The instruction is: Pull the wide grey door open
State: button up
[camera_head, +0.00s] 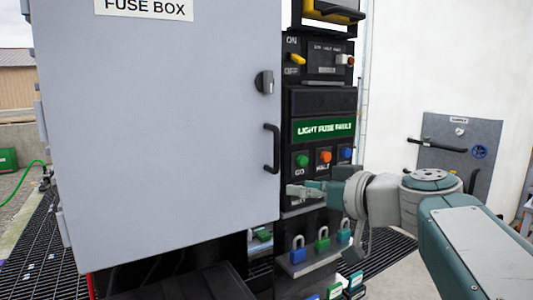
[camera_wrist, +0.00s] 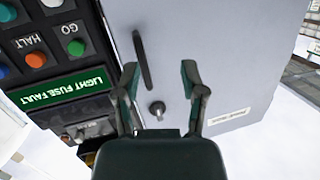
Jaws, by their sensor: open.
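The wide grey door (camera_head: 150,130), labelled FUSE BOX, fills the left and middle of the head view. A black vertical bar handle (camera_head: 276,148) is near its right edge, with a dark round knob (camera_head: 264,82) above. My gripper (camera_head: 292,190) is open and empty, just right of the door edge and below the handle. In the wrist view, which is upside down, the handle (camera_wrist: 142,60) shows beyond the spread fingers (camera_wrist: 160,70), nearer the left one. I see no clear contact. I cannot tell if the door is ajar.
A black control panel (camera_head: 322,101) with coloured buttons and a green LIGHT FUSE FAULT sign stands right of the door. A grey wall panel (camera_head: 461,152) with a lever and blue wheel is farther right. Dark floor grating lies at left.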

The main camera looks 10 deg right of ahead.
jog(key=t, duration=0.2)
send_near(279, 148)
jog(key=shift+n+y, duration=0.3)
jog(key=shift+n, duration=0.1)
jog(key=x, duration=1)
jog(key=shift+w+f, duration=0.15)
jog(key=shift+w, duration=0.25)
grip_shut()
